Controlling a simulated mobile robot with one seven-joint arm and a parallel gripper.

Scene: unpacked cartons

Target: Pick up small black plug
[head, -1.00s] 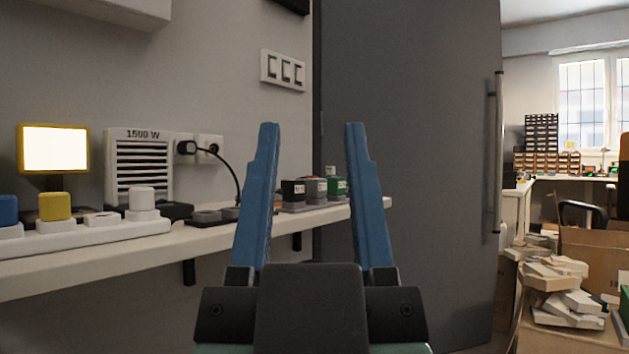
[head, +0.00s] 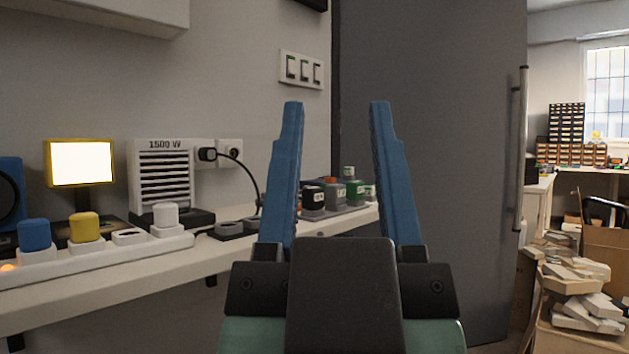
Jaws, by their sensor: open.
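A small black plug (head: 207,154) sits in the white wall socket at the back, just right of the white 1500 W heater. A black cord (head: 250,178) arcs from it to the right and down to the shelf. My gripper (head: 337,104) is open, its two blue fingers pointing up and away from me. Nothing is between the fingers. The plug is left of the fingers and farther off, clear of them.
A white shelf (head: 105,275) runs along the wall. It bears a power strip (head: 70,265) with coloured plugs, a lit yellow-framed screen (head: 80,163), the heater (head: 165,172) and small bottles (head: 345,190). A grey door (head: 430,130) stands behind my gripper; cartons (head: 605,250) are at right.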

